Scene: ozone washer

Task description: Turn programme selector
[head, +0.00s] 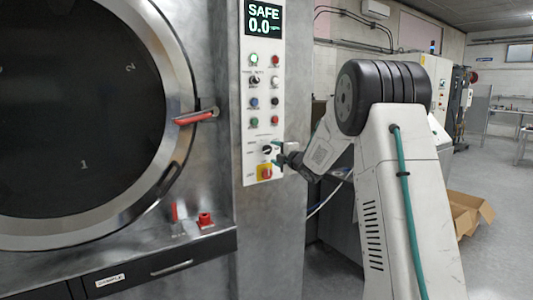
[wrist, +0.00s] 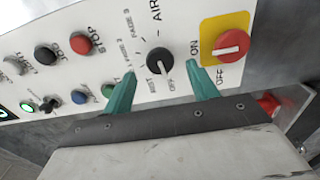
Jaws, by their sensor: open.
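The programme selector is a round black knob (wrist: 159,61) on the white control panel, with printed position labels around it. In the head view the knob (head: 267,149) sits low on the panel, above the yellow-backed red switch. My gripper (wrist: 161,71) is open, its two green fingers on either side of the knob in the wrist view. No contact between fingers and knob can be made out. In the head view my gripper (head: 278,155) is at the panel's right edge, close to the knob. The knob's exact pointer direction is too small to read.
A red rotary switch (wrist: 231,43) on a yellow plate is close to the right finger. Several coloured buttons (head: 253,102) are above the knob. The round door (head: 180,70) with a red handle (head: 194,118) is to the left. A display (head: 264,17) reads SAFE 0.0.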

